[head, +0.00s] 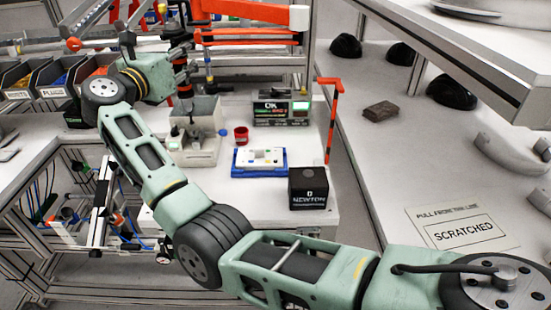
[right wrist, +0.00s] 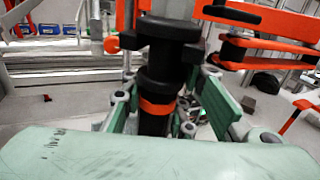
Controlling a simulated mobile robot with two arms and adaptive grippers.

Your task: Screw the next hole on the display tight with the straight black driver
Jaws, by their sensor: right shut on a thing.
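My right gripper (head: 180,62) is at the upper left of the head view, reached over the bench from my bent green arm. In the right wrist view its green fingers stand on both sides of a black driver (right wrist: 160,80) with an orange band, and the gripper is shut on it. The driver looks upright; its tip is hidden. A white panel (head: 265,157) in a blue fixture (head: 240,172) lies on the bench, right of and below the gripper, clear of it. It may be the display; its holes are too small to tell. My left gripper is not in view.
A controller with a lit screen (head: 272,108) stands behind the fixture. A red cup (head: 241,135) and a black Newton box (head: 308,188) flank it. Orange tool arms (head: 250,12) hang above. Parts bins (head: 20,80) are at left. A side shelf holds dark shells (head: 450,92).

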